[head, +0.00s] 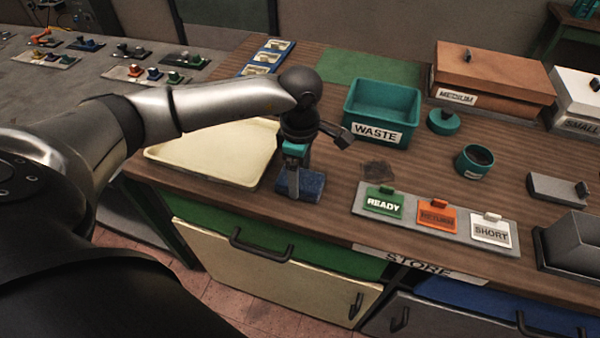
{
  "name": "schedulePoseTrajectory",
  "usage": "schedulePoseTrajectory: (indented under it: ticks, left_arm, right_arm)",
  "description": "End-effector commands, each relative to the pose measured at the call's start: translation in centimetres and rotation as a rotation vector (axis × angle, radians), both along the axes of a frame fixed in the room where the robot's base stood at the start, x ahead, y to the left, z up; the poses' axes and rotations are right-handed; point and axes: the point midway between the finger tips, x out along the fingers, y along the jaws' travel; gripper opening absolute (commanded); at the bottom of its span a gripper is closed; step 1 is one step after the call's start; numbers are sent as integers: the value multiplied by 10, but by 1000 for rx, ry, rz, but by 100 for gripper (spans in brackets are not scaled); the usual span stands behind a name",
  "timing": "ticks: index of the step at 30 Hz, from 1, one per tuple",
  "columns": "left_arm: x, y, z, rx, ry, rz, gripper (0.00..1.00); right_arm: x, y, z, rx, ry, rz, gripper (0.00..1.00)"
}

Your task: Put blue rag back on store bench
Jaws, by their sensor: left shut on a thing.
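The blue rag (314,187) is a small, dark blue, folded-looking pad at the front of the brown wooden store bench (345,215), just right of the cream tray. My left gripper (294,190) points down and is shut on the rag. The rag is at or very near the bench top; I cannot tell whether it bears on the wood. The fingers hide part of its left side. My right gripper is not in view.
The cream tray (215,162) lies left of the rag. A teal WASTE bin (382,108) stands behind it. A grey strip with READY (384,203), RETURN (436,216) and SHORT (490,230) tags lies to the right. A dark stain (378,171) marks the wood.

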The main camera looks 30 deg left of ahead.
Motion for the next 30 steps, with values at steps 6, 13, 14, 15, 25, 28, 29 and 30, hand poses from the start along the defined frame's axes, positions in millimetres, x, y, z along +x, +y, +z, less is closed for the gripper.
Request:
schedulePoseTrajectory:
  ticks: [6,13,14,15,25,28,29,30]
  left_arm:
    - [0,0,-3,0,-1,0,29]
    - [0,0,-2,0,0,1,100]
    - [0,0,-2,0,0,1,100]
    - [0,0,-2,0,0,1,100]
    - [1,1,14,1,-5,1,100]
    - [2,1,35,1,-6,0,100]
    - [2,0,42,-1,-6,-1,100]
    - [2,0,52,0,-6,-1,100]
  right_arm:
    - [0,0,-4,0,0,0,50]
    - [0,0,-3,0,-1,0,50]
    - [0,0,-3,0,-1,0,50]
    - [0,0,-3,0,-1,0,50]
    - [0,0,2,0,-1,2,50]
    - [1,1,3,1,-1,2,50]
    - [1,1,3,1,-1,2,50]
    - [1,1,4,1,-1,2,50]
